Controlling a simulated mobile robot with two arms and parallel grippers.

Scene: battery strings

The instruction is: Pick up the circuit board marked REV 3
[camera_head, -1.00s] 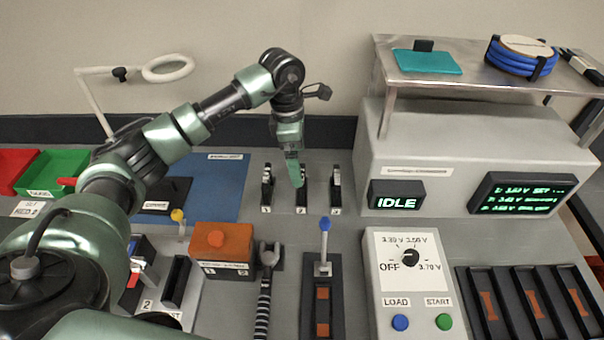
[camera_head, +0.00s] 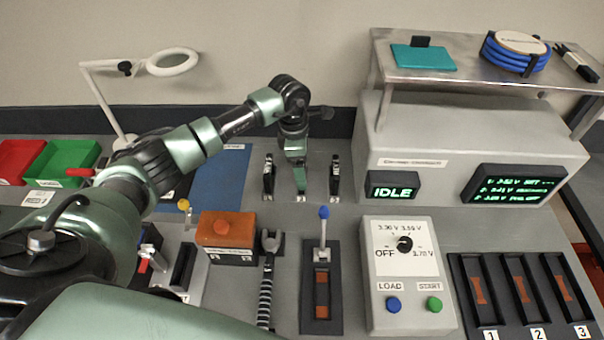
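Three small upright black holders stand in a row on the bench behind the lever: a left one (camera_head: 268,178), a middle one behind my gripper, and a right one (camera_head: 335,178). The upright pieces in them may be circuit boards, but I cannot read any REV mark. My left gripper (camera_head: 299,180) points down at the middle holder, its green fingers over it and hiding most of it. I cannot tell whether the fingers are apart or closed on something. My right gripper is not in view.
A grey console (camera_head: 480,145) reading IDLE stands to the right, with a metal shelf (camera_head: 470,75) above it. A lever (camera_head: 323,235), an orange-topped box (camera_head: 228,232) and a dial box (camera_head: 370,300) stand in front. Green (camera_head: 62,160) and red bins are at the far left.

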